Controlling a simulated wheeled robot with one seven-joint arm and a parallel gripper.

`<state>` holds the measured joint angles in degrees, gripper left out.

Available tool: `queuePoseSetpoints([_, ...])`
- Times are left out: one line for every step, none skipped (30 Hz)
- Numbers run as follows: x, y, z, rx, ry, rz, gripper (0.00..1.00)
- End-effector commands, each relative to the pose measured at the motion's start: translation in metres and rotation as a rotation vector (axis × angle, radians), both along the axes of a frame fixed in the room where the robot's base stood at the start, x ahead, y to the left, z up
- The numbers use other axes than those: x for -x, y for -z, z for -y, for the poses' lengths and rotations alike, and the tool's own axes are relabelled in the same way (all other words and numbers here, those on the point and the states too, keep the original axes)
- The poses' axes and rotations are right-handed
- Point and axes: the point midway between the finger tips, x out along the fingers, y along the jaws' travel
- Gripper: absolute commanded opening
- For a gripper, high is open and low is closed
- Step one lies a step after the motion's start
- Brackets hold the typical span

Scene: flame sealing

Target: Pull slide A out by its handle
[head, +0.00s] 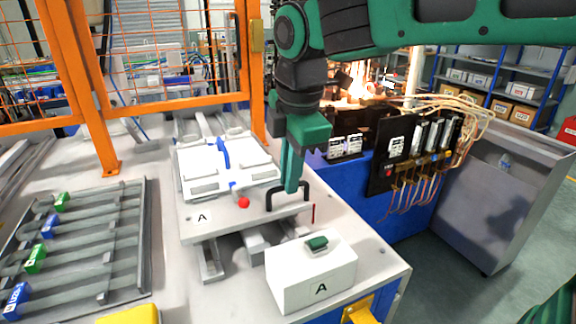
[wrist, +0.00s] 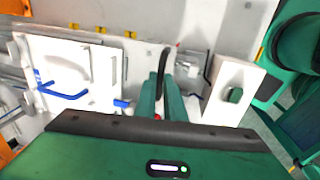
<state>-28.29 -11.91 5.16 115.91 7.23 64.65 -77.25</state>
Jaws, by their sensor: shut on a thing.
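Slide A (head: 222,224) is a pale plate marked "A" that carries a white fixture with blue parts. Its black U-shaped handle (head: 271,200) stands at the plate's right front part. My green gripper (head: 291,187) points down and is shut on the handle's crossbar, with the handle's two ends showing on either side. In the wrist view my gripper (wrist: 161,84) has its fingers at the dark handle (wrist: 164,60). The fingers hide the middle of the handle.
A white box (head: 300,282) marked "A" with a green button stands in front of the slide. A red knob (head: 243,203) sits on the plate. A rack of coloured tagged bars (head: 75,250) lies left. Orange fencing (head: 95,90) stands behind; a black wired panel (head: 388,170) stands right.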

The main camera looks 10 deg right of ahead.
Motion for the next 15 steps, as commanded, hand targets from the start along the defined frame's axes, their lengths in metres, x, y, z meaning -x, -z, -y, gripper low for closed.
queuePoseSetpoints([0.0018, -0.0018, -0.0006, -0.003, -0.001, 0.004, 0.0])
queuePoseSetpoints([0.0027, -0.0018, -0.0007, -0.003, -0.001, 0.003, 0.0])
queuePoseSetpoints([0.0037, -0.0018, -0.0008, -0.002, -0.002, 0.004, 0.0])
queuePoseSetpoints([0.0042, -0.0017, -0.0009, -0.002, -0.002, 0.004, 0.0])
queuePoseSetpoints([0.0047, -0.0017, -0.0009, -0.002, -0.002, 0.003, 0.0])
queuePoseSetpoints([0.0051, -0.0016, -0.0009, -0.002, -0.003, 0.003, 0.0])
queuePoseSetpoints([0.0053, -0.0016, -0.0009, -0.002, -0.003, 0.002, 0.0])
queuePoseSetpoints([0.0055, -0.0016, -0.0008, -0.002, -0.003, 0.002, 0.0])
queuePoseSetpoints([0.0056, -0.0016, -0.0008, -0.001, -0.003, 0.002, 0.0])
queuePoseSetpoints([0.0058, -0.0016, -0.0007, -0.001, -0.003, 0.001, 0.0])
queuePoseSetpoints([0.0059, -0.0017, -0.0008, 0.0, -0.004, 0.001, 0.0])
queuePoseSetpoints([0.0061, -0.0016, -0.0008, 0.0, -0.004, 0.001, 0.0])
queuePoseSetpoints([0.0063, -0.0016, -0.0007, 0.0, -0.004, 0.0, 0.0])
queuePoseSetpoints([0.0064, -0.0016, -0.0007, 0.0, -0.004, 0.0, 0.0])
queuePoseSetpoints([0.0066, -0.0015, -0.0007, 0.0, -0.004, -0.001, 0.19])
